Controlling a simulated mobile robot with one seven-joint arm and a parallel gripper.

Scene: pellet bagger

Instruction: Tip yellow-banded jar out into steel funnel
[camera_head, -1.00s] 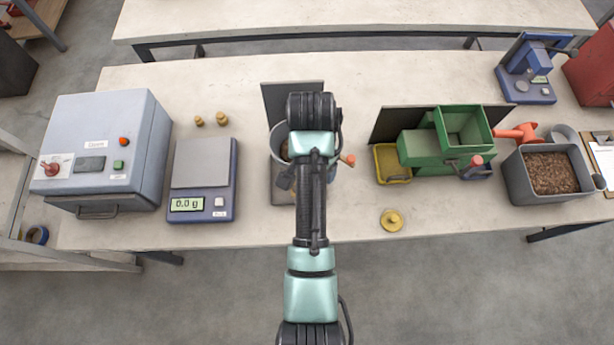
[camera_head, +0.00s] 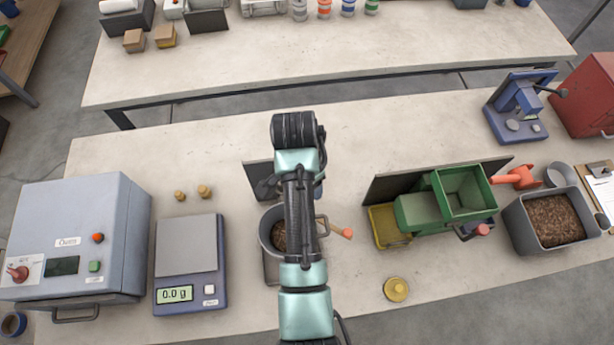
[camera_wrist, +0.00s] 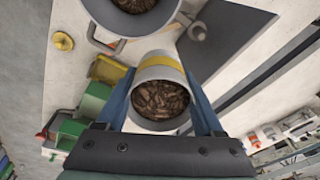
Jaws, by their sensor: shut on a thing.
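The jar (camera_wrist: 161,62) has a yellow band and a pale wall. In the wrist view its mouth faces the camera and brown pellets fill much of the inside. My gripper (camera_wrist: 160,90) is shut on it, with a blue finger on each side. A grey round vessel (camera_head: 266,236), which looks like the steel funnel, stands on the bench partly behind my arm, with brown pellets inside. In the wrist view this vessel (camera_wrist: 122,27) is at the top, apart from the jar. In the head view my arm hides the jar.
A dark upright panel (camera_head: 256,172) stands behind the vessel. A scale (camera_head: 187,245) reading 0.0 g is left, beside a grey oven box (camera_head: 70,230). A green hopper (camera_head: 463,192), a yellow tray (camera_head: 386,228), a yellow lid (camera_head: 396,289) and a pellet bin (camera_head: 520,230) are right.

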